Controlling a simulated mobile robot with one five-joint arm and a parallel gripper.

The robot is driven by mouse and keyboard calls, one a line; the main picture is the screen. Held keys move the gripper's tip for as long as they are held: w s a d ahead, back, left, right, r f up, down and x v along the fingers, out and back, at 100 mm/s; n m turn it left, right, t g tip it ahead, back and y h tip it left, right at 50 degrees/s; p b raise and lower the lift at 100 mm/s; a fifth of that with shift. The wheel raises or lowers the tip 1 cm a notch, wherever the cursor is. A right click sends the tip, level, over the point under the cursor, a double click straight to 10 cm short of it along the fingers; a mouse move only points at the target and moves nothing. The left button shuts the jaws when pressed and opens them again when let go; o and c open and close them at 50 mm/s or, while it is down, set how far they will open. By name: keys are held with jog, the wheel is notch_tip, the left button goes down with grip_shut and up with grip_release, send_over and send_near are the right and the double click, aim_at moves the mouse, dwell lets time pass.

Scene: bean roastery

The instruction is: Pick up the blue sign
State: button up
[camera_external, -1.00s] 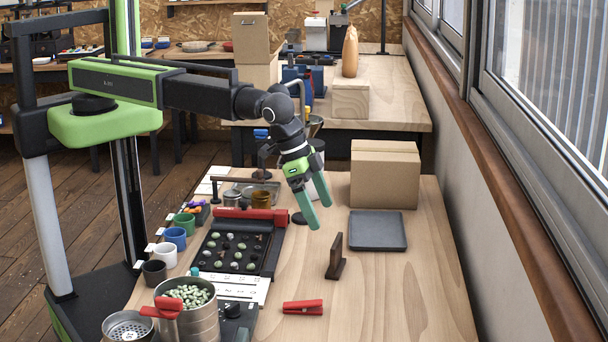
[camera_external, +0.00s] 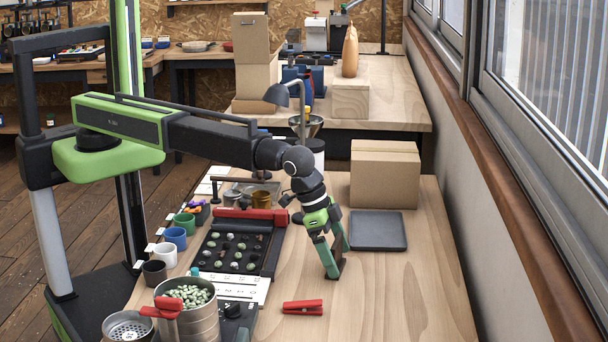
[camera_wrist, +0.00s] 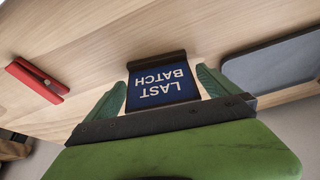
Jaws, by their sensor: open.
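The blue sign (camera_wrist: 160,86) reads "LAST BATCH" in white and has a dark frame; in the wrist view it stands between my two green fingers. In the external view its dark back (camera_external: 339,248) shows on the wooden table, partly hidden by my gripper. My gripper (camera_external: 332,272) is open, pointing down, with its fingers around the sign's place. In the wrist view the fingers of my gripper (camera_wrist: 163,88) lie on either side of the sign, with small gaps to it.
A red clip (camera_external: 302,307) lies at the front of the table. A dark flat tray (camera_external: 378,231) is just to the right of the sign, with a cardboard box (camera_external: 385,175) behind it. A black bean board (camera_external: 238,248) is on the left. The table's right front is clear.

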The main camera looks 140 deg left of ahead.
aim_at(335, 242)
jog(key=shift+r, duration=0.1)
jog(key=c, duration=1.3)
jog(key=shift+r, duration=0.1)
jog(key=p+v, duration=0.2)
jog(key=w+p+v, duration=0.1)
jog(key=p+v, duration=0.2)
jog(key=shift+r+p, duration=0.35)
jog(key=d+r+p, duration=0.1)
jog(key=d, duration=0.2)
jog(key=s+d+r+p, duration=0.1)
jog(key=d+r+p, duration=0.1)
jog(key=d, duration=0.1)
jog(key=s+d+r+p, duration=0.1)
jog(key=d+r+p, duration=0.1)
jog(key=d, duration=0.2)
jog(key=shift+s+d+r, duration=0.1)
jog(key=shift+s+r, duration=0.1)
jog(key=shift+r, duration=0.05)
